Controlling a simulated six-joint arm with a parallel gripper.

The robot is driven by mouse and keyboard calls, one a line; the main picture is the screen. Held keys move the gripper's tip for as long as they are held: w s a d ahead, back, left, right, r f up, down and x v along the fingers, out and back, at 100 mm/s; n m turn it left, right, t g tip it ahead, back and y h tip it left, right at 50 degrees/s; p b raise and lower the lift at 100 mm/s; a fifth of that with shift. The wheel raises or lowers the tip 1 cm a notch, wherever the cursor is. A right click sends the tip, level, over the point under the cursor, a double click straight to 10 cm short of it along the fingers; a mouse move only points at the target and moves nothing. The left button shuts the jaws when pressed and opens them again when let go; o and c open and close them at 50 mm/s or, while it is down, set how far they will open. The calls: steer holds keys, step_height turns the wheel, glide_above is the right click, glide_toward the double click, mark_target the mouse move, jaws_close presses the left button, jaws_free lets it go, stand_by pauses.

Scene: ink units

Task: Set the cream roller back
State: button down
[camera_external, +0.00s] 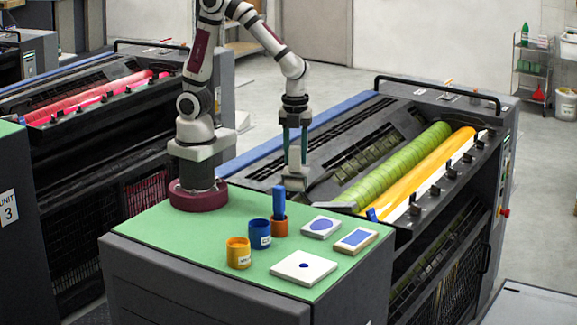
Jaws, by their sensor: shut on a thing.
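My gripper (294,168) hangs pointing down, just beyond the back right edge of the green table top and in front of the press. It is shut on a small pale piece (294,184) at its lower end, which I take to be the cream roller. The piece is small here and partly covered by the fingers, so its shape is not clear. I cannot tell whether it touches anything below. An orange cup (279,227) with an upright blue cylinder (279,201) in it stands close in front of the gripper.
On the green table top (180,235) stand a blue cup (259,234) and a yellow cup (238,253). Pale plates with blue marks (303,269) (321,227) (354,240) lie right. The press behind carries a green roller (395,168) and a yellow roller (425,172). The table's left part is clear.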

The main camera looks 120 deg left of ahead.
mark_target(295, 181)
step_height(295, 181, down, 8)
steer(key=shift+f, duration=0.3)
steer(key=shift+c, duration=2.4)
jaws_free()
